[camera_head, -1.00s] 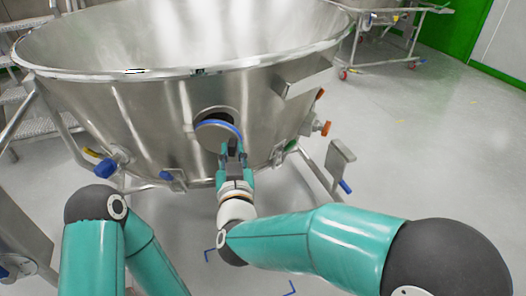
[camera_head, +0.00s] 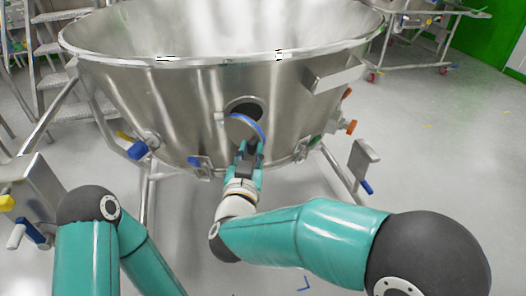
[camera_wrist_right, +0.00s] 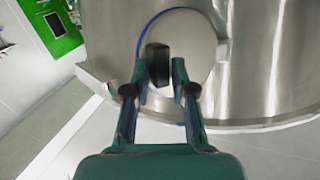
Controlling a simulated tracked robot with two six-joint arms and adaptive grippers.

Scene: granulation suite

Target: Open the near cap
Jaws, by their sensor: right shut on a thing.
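The near cap (camera_head: 239,129) is a round steel disc with a blue ring at its edge, on the front wall of the large steel bowl (camera_head: 180,98). It stands swung away from its round port, and the dark opening (camera_head: 246,105) shows above it. My right gripper (camera_head: 248,150) is at the cap's lower side. In the right wrist view, its two fingers (camera_wrist_right: 164,68) are closed on the cap's black handle (camera_wrist_right: 158,60), with the cap's steel face (camera_wrist_right: 192,42) just beyond. My left arm shows at the lower left, but its gripper is out of view.
Blue-handled fittings (camera_head: 138,150) and orange-handled fittings (camera_head: 350,126) stick out from the bowl. Its legs and brackets (camera_head: 362,158) stand on both sides. Metal steps (camera_head: 60,65) are behind at the left. The grey floor (camera_head: 450,160) at the right is clear.

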